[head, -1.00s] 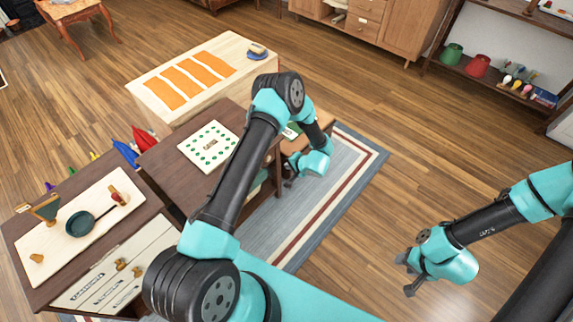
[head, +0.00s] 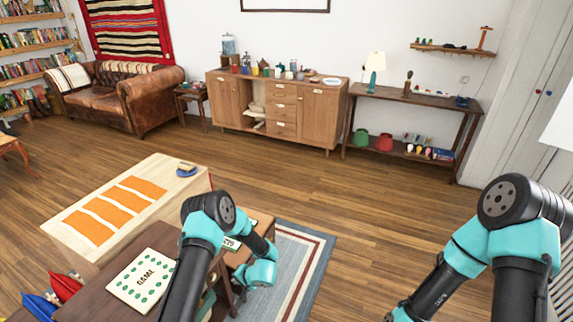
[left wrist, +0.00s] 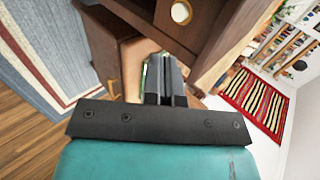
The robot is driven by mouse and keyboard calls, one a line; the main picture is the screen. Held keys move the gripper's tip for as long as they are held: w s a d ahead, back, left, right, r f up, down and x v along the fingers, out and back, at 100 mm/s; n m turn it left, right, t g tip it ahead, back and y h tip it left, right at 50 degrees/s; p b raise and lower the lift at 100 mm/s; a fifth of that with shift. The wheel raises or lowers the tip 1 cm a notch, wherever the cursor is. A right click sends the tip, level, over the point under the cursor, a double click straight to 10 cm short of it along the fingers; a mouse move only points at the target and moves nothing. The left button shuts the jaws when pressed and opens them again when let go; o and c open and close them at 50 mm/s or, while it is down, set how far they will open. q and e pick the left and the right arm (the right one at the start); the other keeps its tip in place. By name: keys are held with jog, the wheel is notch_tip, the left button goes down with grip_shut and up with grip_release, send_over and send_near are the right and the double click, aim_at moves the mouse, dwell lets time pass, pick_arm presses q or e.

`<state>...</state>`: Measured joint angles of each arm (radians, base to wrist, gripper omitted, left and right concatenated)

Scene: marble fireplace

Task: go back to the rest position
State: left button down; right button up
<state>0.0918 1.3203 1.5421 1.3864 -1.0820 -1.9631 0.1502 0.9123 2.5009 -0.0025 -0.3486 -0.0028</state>
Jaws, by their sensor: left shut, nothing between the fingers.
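My left gripper (left wrist: 165,78) is shut and empty in the left wrist view, its two dark fingers together. In the head view my left arm reaches up from the bottom, bends at the elbow and comes down at the brown stool (head: 262,222). The teal wrist (head: 262,272) hangs at the stool's front, over the edge of the rug; the fingers are hard to make out there. My right arm stands at the right, with its teal wrist (head: 402,314) cut by the bottom edge. The right fingers are almost wholly out of frame.
A dark table with a white game board (head: 142,280) stands left of my left arm. A pale wooden chest (head: 150,172) with orange strips is behind it. A striped rug (head: 300,255) lies right of the stool. The floor between the arms and the sideboard (head: 280,105) is clear.

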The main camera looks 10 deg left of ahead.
pick_arm(q)
jog(key=s+d+r+n+h, duration=0.1)
jog(key=s+d+r+h, duration=0.1)
jog(key=s, duration=0.6)
jog(key=s+d+r+n+g+h, duration=0.1)
jog(key=s+d+r+n+h, duration=0.1)
jog(key=s+r+h, duration=0.2)
jog(key=s+d+r+n+h, duration=0.1)
jog(key=s+d+r+h, duration=0.2)
jog(key=s+h, duration=0.3)
jog(key=s+r, duration=0.1)
jog(key=s, duration=0.4)
jog(key=shift+s+n+g+h, duration=0.35)
jog(key=shift+n+g+h, duration=0.05)
jog(key=shift+w+d, duration=0.35)
jog(key=shift+d, duration=0.15)
jog(key=c, duration=1.8)
grip_release()
